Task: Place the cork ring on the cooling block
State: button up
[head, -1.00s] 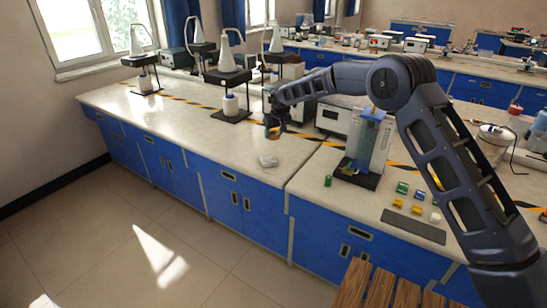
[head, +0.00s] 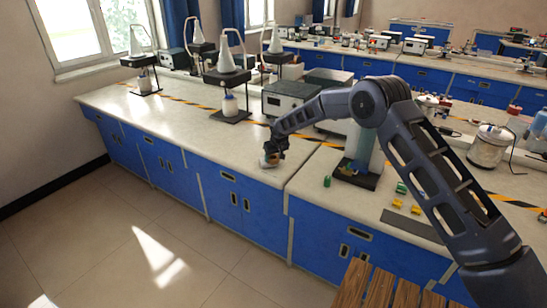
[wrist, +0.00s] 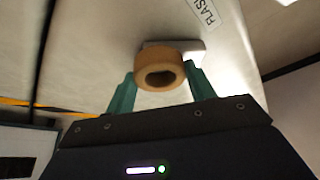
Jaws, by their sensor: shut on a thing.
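My gripper (head: 273,155) is low over the pale bench near its front edge, and its two teal fingers are shut on the cork ring (wrist: 149,64). The ring is tan, with a dark central hole facing the wrist camera. The cooling block (wrist: 192,46) is a pale grey slab just beyond the ring in the wrist view, partly hidden by it. In the head view the block (head: 265,163) shows under and beside my gripper. I cannot tell whether the ring touches the block.
A tall clear apparatus on a dark base (head: 357,176) stands right of my gripper. A green block (head: 327,181) and yellow pieces lie nearby. Retort stands (head: 228,85) and a grey instrument box (head: 288,97) stand behind. The bench left of my gripper is clear.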

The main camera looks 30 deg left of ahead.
jog(key=shift+f, duration=0.15)
jog(key=o, duration=1)
jog(key=shift+c, duration=0.2)
jog(key=v, duration=1.2)
